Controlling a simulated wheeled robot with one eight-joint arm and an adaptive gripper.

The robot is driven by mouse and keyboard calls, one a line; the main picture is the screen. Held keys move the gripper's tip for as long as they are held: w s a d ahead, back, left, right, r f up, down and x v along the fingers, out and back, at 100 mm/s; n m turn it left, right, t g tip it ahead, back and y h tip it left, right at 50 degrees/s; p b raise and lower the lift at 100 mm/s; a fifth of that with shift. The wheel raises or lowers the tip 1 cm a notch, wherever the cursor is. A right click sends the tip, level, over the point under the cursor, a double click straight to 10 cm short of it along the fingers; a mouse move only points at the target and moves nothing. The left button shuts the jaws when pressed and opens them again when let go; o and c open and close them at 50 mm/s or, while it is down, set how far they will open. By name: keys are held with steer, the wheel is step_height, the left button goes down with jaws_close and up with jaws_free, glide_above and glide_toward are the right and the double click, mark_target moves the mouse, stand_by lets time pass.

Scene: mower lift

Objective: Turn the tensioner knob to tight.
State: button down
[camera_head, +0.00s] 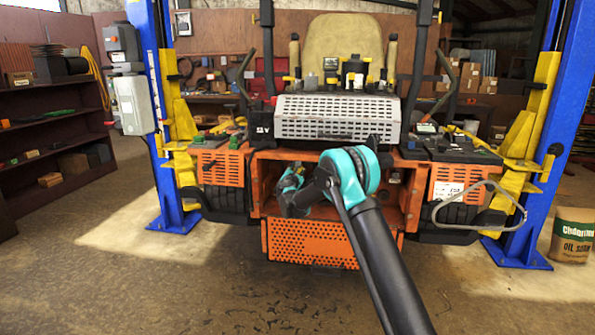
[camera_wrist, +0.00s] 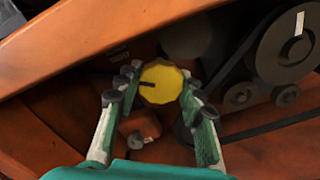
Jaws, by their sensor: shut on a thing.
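The tensioner knob (camera_wrist: 163,82) is yellow and many-sided, with a dark pointer mark toward its left edge in the wrist view. My gripper (camera_wrist: 158,85) has its two fingers on either side of the knob, shut on it. In the head view my gripper (camera_head: 292,190) reaches into the open bay of the orange mower (camera_head: 310,242); the knob is hidden there.
Pulleys (camera_wrist: 287,50) and a dark belt (camera_wrist: 270,124) lie right of the knob in the wrist view. An orange frame edge (camera_wrist: 95,45) runs across the upper left. Blue lift posts (camera_head: 165,110) flank the mower, and a wire loop (camera_head: 485,205) sticks out at right.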

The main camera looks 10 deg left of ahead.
steer(key=m, duration=0.5)
steer(key=shift+m, duration=0.4)
steer(key=m, duration=0.5)
steer(key=shift+r, duration=0.1)
steer(key=shift+m, duration=0.4)
steer(key=c, duration=1)
jaws_free()
steer(key=shift+s, duration=0.1)
steer(key=s, duration=1.1)
steer(key=shift+s+a, duration=0.25)
steer(key=shift+s, duration=0.15)
